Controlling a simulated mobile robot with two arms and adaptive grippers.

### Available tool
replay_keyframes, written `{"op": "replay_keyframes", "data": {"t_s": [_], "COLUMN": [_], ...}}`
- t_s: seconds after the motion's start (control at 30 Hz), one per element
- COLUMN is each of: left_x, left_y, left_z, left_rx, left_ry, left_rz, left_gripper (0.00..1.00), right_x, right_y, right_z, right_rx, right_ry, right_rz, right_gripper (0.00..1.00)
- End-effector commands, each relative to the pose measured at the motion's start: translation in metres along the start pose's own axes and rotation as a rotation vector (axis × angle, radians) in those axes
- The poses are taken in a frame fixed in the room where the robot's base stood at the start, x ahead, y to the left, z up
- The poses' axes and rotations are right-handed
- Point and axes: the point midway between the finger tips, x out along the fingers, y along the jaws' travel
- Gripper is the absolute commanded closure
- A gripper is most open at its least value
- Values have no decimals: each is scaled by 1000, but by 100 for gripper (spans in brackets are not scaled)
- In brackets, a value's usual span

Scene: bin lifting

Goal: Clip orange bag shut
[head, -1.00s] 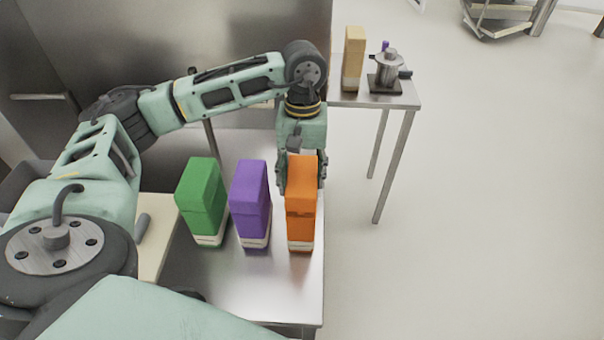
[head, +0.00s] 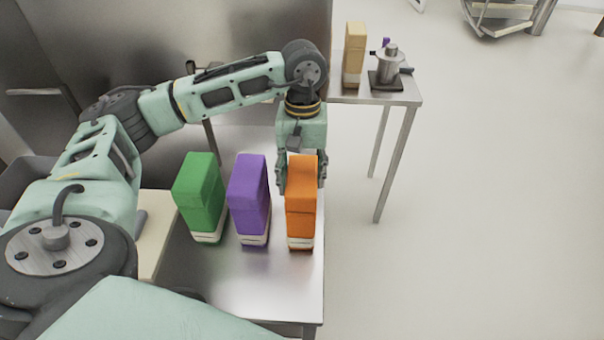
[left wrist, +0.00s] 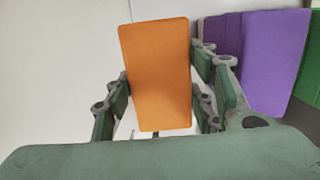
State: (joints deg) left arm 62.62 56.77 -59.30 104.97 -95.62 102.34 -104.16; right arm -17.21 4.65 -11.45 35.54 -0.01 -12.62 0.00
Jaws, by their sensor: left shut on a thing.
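The orange bag (head: 301,200) stands upright near the right edge of the steel table, with a pale band near its base. My left gripper (head: 302,178) comes down behind it and is shut on it, with fingers at its two sides. In the left wrist view, the orange bag (left wrist: 157,75) sits between the finger pairs of my left gripper (left wrist: 160,82). Most of the gripper's contact is hidden behind the bag in the head view. I cannot make out a clip. My right gripper is not in view.
The purple bag (head: 248,195) and green bag (head: 200,195) stand to the left of the orange bag. The steel table (head: 240,285) is bare in front. A side table (head: 405,98) behind holds a tan bag (head: 354,55) and a metal grinder-like device (head: 389,68). Open floor lies right.

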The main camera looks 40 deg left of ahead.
Motion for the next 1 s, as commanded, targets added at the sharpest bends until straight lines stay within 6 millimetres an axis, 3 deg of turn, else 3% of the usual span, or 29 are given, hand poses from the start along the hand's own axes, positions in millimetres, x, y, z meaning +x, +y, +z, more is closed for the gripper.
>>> {"op": "replay_keyframes", "data": {"t_s": [1.0], "left_x": [0], "left_y": [0], "left_z": [0], "left_rx": [0], "left_ry": [0], "left_rz": [0], "left_gripper": [76], "right_x": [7], "right_y": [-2], "right_z": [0], "right_rx": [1], "right_ry": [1], "right_rz": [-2], "right_gripper": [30]}}
